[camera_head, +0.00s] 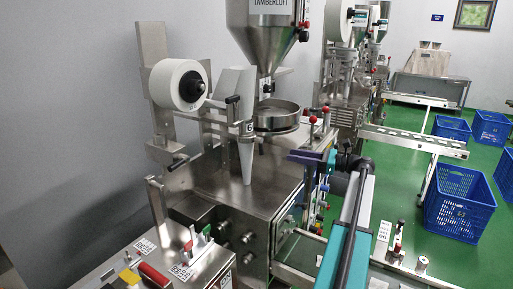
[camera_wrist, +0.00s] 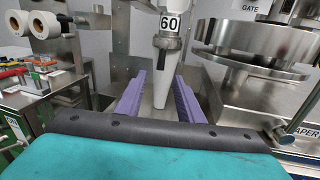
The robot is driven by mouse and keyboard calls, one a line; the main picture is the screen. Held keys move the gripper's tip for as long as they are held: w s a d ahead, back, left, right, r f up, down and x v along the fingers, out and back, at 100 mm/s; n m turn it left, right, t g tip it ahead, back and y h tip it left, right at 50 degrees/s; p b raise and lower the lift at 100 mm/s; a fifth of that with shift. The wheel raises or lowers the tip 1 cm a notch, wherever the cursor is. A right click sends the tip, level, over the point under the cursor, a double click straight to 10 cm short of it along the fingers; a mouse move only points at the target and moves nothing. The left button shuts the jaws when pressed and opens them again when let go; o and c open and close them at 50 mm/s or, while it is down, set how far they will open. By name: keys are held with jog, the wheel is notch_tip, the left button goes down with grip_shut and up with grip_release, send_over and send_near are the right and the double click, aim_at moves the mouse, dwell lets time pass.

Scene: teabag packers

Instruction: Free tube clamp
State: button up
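In the head view my gripper (camera_head: 303,157) is right of the tube.
A steel pan (camera_head: 277,114) under the hopper (camera_head: 264,30) stands close above and beside the tube. A white film roll (camera_head: 177,84) is at left. A control panel with a red handle (camera_head: 154,274) is at front left. Blue crates (camera_head: 459,203) stand on the green floor at right.

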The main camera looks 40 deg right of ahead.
aim_at(261, 149)
jog(key=shift+w, duration=0.35)
jog(key=shift+w, duration=0.1)
jog(key=p+x, duration=0.3)
jog(key=x, duration=1)
jog(key=shift+w+a, duration=0.15)
jog(key=shift+w, duration=0.1)
grip_shut()
